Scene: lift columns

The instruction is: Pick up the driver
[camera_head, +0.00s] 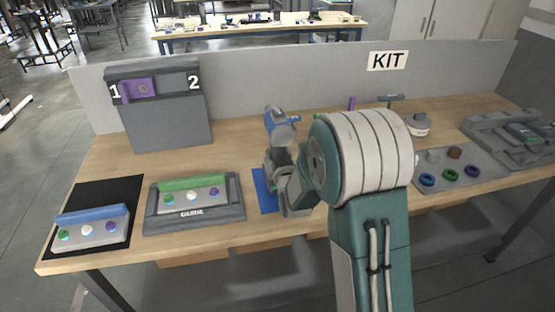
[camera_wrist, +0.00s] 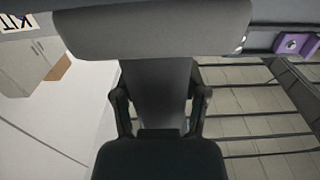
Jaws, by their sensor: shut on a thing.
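The driver (camera_head: 281,125) appears as a blue-grey rounded body with a small blue stub, raised above the middle of the table in the head view. In the wrist view the held driver (camera_wrist: 157,88) is a grey shaft or grip between the fingers, with a wide grey body across the top of the picture. My gripper (camera_wrist: 160,100) is shut on it, one finger on each side. In the head view my gripper (camera_head: 278,155) is small and partly merged with my wrist. The driver's far end is not clear in either view.
A blue mat (camera_head: 265,190) lies partly behind my arm. The GUIDE fixture (camera_head: 194,213) and a block with a blue top (camera_head: 92,228) stand at left. A grey box (camera_head: 165,120) stands behind them. Rings on a tray (camera_head: 490,185) are at right. The KIT panel (camera_head: 330,80) closes the back.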

